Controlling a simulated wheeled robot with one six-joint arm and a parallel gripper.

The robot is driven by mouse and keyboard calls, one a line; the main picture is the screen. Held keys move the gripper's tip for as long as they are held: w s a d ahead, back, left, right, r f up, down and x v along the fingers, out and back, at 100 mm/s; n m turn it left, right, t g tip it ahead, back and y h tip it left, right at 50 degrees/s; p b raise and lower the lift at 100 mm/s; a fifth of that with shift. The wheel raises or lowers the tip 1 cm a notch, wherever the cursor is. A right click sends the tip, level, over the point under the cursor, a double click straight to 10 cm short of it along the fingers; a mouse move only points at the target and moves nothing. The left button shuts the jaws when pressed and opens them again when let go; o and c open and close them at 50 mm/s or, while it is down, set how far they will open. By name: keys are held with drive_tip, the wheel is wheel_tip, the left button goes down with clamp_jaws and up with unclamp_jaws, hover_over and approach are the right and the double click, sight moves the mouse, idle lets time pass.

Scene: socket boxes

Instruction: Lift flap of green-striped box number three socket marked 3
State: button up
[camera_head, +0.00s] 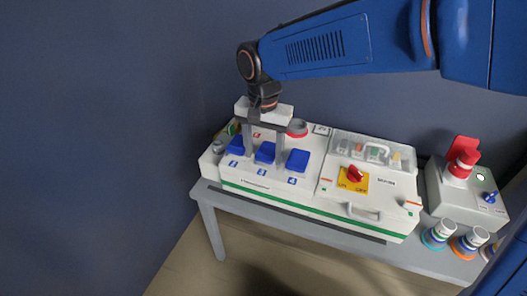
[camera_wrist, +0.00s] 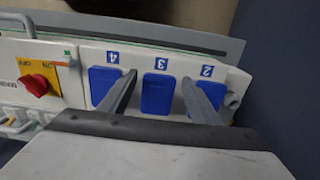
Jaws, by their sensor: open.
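The white box with a green stripe (camera_head: 310,208) lies on a grey bench and carries a row of blue socket flaps. The flap marked 3 (camera_head: 265,153) is the middle one of the row and looks closed; it also shows in the wrist view (camera_wrist: 157,95) with its label 3 beside it. My gripper (camera_head: 264,158) points down over this flap, open and empty. In the wrist view my gripper (camera_wrist: 159,77) has one finger on each side of flap 3, between it and its neighbours. I cannot tell whether the fingers touch the box.
Flap 2 (camera_head: 235,145) and flap 4 (camera_head: 298,160) stand close on either side. A red rotary switch (camera_head: 355,174) on a yellow plate and a clear cover (camera_head: 373,150) are further right. A grey box with a red button (camera_head: 462,163) stands at the far right.

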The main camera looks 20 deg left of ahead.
drive_tip(key=shift+f, duration=0.15)
drive_tip(key=shift+c, duration=0.3)
clamp_jaws()
